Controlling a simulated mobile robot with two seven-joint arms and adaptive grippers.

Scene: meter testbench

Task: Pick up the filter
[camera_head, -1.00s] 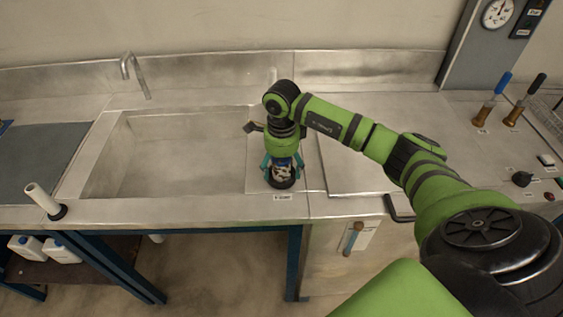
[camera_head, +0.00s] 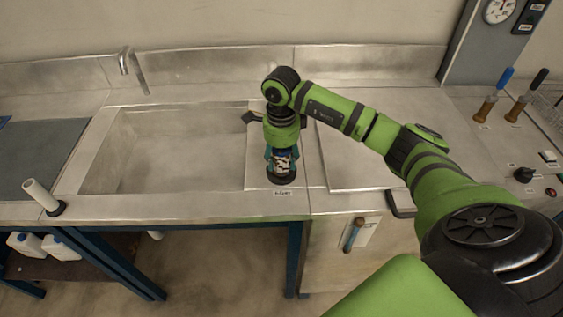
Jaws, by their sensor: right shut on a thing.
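The filter (camera_head: 283,177) is a small dark, round-based piece with a pale patterned part above it. It is at the right of the sink, just behind a small label on the bench edge. My right gripper (camera_head: 282,160) points down over it and is shut on its upper part. The fingers hide part of the filter, and I cannot tell whether its base touches the bench. My left gripper is not in view.
A sink (camera_head: 180,150) lies to the left, with a tap (camera_head: 132,68) behind it. A white tube (camera_head: 42,194) stands at the front left. Two handled tools (camera_head: 492,95) (camera_head: 526,97) and a gauge panel (camera_head: 490,40) are at the right. A flat plate (camera_head: 350,165) lies right of the filter.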

